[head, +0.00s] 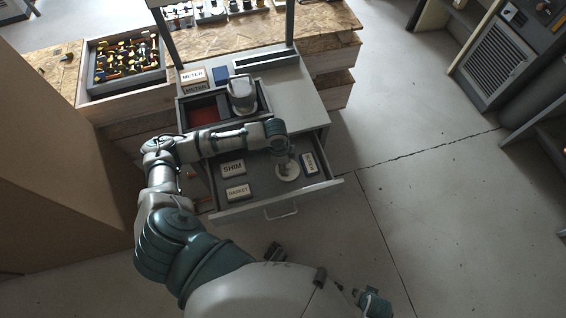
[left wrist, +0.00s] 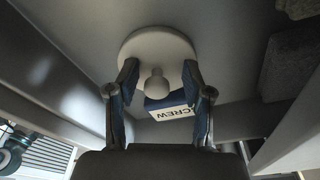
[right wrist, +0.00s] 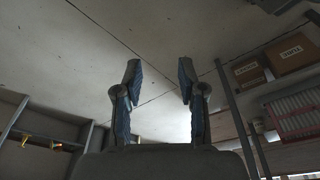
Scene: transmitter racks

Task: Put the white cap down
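The white cap (head: 288,172) is a round disc with a small knob. It sits in the open drawer (head: 262,203), at its right side. My left gripper (head: 285,160) is right above it in the drawer. In the left wrist view the cap (left wrist: 158,48) has its knob between the two spread fingers of my left gripper (left wrist: 158,88), with a gap on each side. The fingers do not touch the knob there. My right gripper (right wrist: 158,85) is open and empty, with bare floor and shelving beyond it in the right wrist view.
A blue and white SCREW box (head: 309,163) lies close beside the cap. SHIM (head: 233,168) and GASKET (head: 237,192) boxes lie to the left in the drawer. A tray with a grey canister (head: 242,95) stands on the cabinet top. The floor at right is clear.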

